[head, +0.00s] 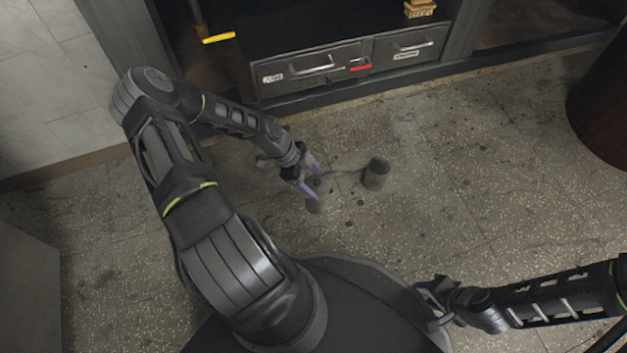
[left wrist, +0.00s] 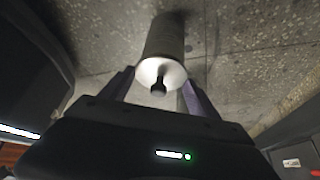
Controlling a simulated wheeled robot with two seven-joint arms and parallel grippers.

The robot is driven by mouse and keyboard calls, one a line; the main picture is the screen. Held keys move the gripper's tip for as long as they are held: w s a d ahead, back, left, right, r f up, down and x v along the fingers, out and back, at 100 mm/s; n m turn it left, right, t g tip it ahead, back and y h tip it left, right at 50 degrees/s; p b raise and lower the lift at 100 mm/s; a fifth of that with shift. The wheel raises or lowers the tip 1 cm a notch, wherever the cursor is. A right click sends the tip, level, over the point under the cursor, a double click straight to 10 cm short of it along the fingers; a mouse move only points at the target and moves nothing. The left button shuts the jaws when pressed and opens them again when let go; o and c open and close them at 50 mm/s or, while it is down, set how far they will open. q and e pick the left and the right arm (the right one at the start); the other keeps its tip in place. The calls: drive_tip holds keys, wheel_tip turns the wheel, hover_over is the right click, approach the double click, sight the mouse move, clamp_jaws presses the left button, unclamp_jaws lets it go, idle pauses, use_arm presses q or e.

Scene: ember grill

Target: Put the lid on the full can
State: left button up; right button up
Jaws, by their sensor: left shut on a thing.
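The left wrist view shows a pale round lid (left wrist: 172,73) with a dark knob, at the near end of the can (left wrist: 164,38). The fingers are shut on the lid at opposite sides of its edge. The lid is at the can's top; whether it is fully seated cannot be told.
Dark specks and a smear lie on the stone floor (head: 470,205) around the cans. A cabinet with two grey drawers (head: 310,68) stands behind, with a red item (head: 360,67) at its front. A dark round object (head: 605,105) is at the right. Floor right of the cans is clear.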

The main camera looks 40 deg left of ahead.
use_arm(q)
drive_tip(key=o, duration=1.4)
drive_tip(key=shift+o, duration=0.5)
drive_tip(key=shift+r, duration=0.15)
drive_tip(key=shift+r+p, duration=2.8)
drive_tip(key=shift+r, duration=0.6)
clamp_jaws()
